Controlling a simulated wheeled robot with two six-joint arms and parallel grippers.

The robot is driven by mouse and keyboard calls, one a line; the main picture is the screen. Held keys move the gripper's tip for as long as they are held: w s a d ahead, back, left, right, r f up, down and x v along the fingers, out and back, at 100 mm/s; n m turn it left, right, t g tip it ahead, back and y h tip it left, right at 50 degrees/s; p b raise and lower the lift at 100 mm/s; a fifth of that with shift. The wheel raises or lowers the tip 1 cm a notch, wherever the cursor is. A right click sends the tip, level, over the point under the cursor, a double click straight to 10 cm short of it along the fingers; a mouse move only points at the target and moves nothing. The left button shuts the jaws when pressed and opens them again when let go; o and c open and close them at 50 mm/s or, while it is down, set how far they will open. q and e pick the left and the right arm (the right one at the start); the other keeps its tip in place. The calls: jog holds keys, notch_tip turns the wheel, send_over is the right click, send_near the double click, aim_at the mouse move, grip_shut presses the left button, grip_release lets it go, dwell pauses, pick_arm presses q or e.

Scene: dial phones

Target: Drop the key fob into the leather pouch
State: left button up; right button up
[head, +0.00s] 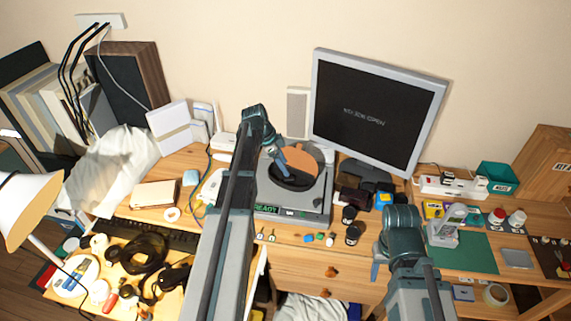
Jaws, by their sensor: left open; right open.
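I cannot single out the key fob with certainty; several small pieces, green, blue and white (320,239), lie on the desk in front of the grey device marked READY (290,211). The leather pouch is not clear either; a dark brown item (352,196) right of the device may be it. My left gripper (283,166) reaches down over the device's dark round top, beside an orange-brown disc (304,158). It is open, and I see nothing held. My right gripper (376,269) is low at the desk's front, mostly hidden by its own arm, and open.
A monitor (378,108) stands behind. Dark cylinders (351,234) stand between the device and my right arm. A green mat (470,253) lies right. Cables, a keyboard (145,233) and a lamp (24,207) crowd the left. The desk's front strip is partly clear.

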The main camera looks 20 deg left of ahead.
pick_arm(q)
jog(key=p+v, duration=0.9)
jog(key=v, duration=0.2)
jog(key=shift+d, duration=0.1)
jog(key=s+d+n+g+y, duration=0.1)
jog(key=s+d+n, duration=0.1)
jog(key=s+d, duration=0.5)
jog(key=s+d+f+n+y, duration=0.1)
jog(key=s+d+n+y, duration=0.1)
jog(key=s+d, duration=0.6)
jog(key=s+d+f+n+g+y, duration=0.1)
jog(key=s+d, duration=0.7)
jog(key=d, duration=0.9)
jog(key=n+y, duration=0.1)
jog(key=n, duration=0.1)
jog(key=shift+n+g, duration=0.3)
jog(key=shift+d, duration=0.1)
